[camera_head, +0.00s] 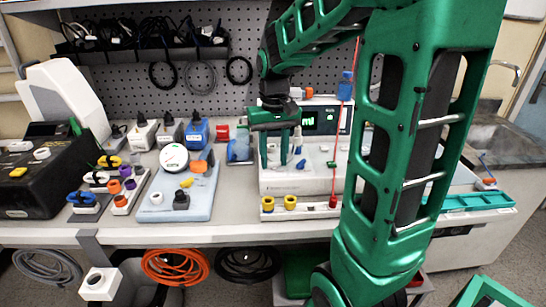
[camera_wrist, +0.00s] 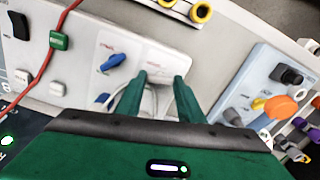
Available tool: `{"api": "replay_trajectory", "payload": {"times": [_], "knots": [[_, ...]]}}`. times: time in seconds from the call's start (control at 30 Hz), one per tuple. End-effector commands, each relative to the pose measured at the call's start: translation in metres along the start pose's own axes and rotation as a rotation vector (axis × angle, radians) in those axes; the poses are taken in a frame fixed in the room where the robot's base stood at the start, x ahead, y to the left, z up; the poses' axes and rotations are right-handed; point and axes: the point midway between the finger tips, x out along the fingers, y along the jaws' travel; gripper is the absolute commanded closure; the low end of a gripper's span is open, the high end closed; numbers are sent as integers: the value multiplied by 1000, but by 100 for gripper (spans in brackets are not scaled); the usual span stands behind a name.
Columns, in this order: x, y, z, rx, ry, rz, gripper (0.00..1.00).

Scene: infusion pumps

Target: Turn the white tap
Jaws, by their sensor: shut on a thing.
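My gripper (camera_head: 274,160) points down at the left end of the white pump panel (camera_head: 310,180). In the wrist view, its two green fingertips (camera_wrist: 160,80) are closed around the white tap (camera_wrist: 159,76), a small pale part on the panel that the fingers largely hide. In the head view, the fingers cover the tap. A blue tap (camera_wrist: 112,63) sits on the panel to the left of the fingers in the wrist view; it also shows to the right of the gripper in the head view (camera_head: 300,164).
A red tube (camera_head: 340,130) hangs over the panel's right side, with a green clip (camera_wrist: 59,41) on it. Yellow ring fittings (camera_head: 290,202) line the front edge. A pale blue unit (camera_head: 180,195) with a gauge and orange knob stands to the left. Free bench lies between them.

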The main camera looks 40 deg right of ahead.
Motion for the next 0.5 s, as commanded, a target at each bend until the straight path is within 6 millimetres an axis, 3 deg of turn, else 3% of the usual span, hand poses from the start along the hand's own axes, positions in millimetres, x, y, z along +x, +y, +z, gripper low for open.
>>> {"api": "replay_trajectory", "payload": {"times": [0.5], "knots": [[-1, 0, -1, 235, 3, 0, 88]]}}
